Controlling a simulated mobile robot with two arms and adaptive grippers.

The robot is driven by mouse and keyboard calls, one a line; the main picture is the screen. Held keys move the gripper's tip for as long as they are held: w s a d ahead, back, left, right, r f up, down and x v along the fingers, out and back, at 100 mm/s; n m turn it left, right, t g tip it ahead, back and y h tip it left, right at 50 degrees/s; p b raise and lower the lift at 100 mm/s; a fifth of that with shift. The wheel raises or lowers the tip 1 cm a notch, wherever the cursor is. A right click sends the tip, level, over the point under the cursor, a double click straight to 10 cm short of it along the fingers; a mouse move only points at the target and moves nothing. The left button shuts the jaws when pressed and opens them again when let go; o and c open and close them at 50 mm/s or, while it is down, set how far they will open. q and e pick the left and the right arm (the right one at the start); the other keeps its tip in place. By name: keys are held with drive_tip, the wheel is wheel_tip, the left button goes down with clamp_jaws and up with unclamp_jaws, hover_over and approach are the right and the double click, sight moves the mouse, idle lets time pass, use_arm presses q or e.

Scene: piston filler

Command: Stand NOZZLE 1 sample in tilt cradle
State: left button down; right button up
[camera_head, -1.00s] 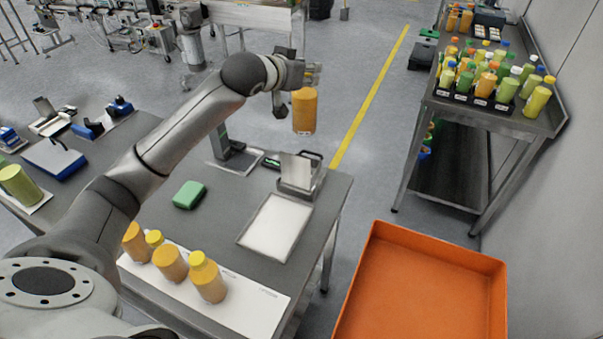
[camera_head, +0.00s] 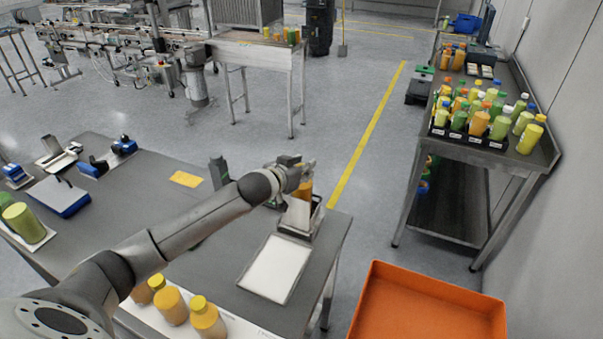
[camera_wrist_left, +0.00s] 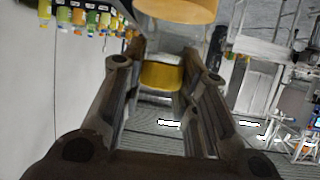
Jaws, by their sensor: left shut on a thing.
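My left gripper (camera_head: 303,168) is shut on an orange sample bottle (camera_head: 305,188), partly hidden by the gripper in the head view. In the left wrist view, the yellow cap (camera_wrist_left: 162,76) shows between the fingers, with the orange body (camera_wrist_left: 178,8) at the top edge. The metal tilt cradle (camera_head: 297,215) stands at the table's far right corner. The bottle is right at the cradle's far side in the head view; I cannot tell whether they touch. My right gripper is not in view. I cannot read a nozzle label.
A white panel (camera_head: 274,268) lies in front of the cradle. Several orange bottles (camera_head: 207,319) stand on a white sheet at the table's near edge. A dark upright stand (camera_head: 218,173) is left of the gripper. An orange bin (camera_head: 425,308) is right of the table; a bottle rack (camera_head: 470,140) is farther right.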

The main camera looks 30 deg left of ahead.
sight(302, 190)
use_arm(q)
wheel_tip(302, 190, down, 2)
drive_tip(key=shift+f, duration=0.25)
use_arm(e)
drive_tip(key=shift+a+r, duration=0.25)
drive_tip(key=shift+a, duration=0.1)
use_arm(q)
drive_tip(key=shift+f, duration=0.2)
drive_tip(key=c, duration=1.1)
unclamp_jaws()
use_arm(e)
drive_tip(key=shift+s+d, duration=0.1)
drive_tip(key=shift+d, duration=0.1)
use_arm(q)
drive_tip(key=shift+s+r, duration=0.1)
drive_tip(key=shift+r, duration=0.05)
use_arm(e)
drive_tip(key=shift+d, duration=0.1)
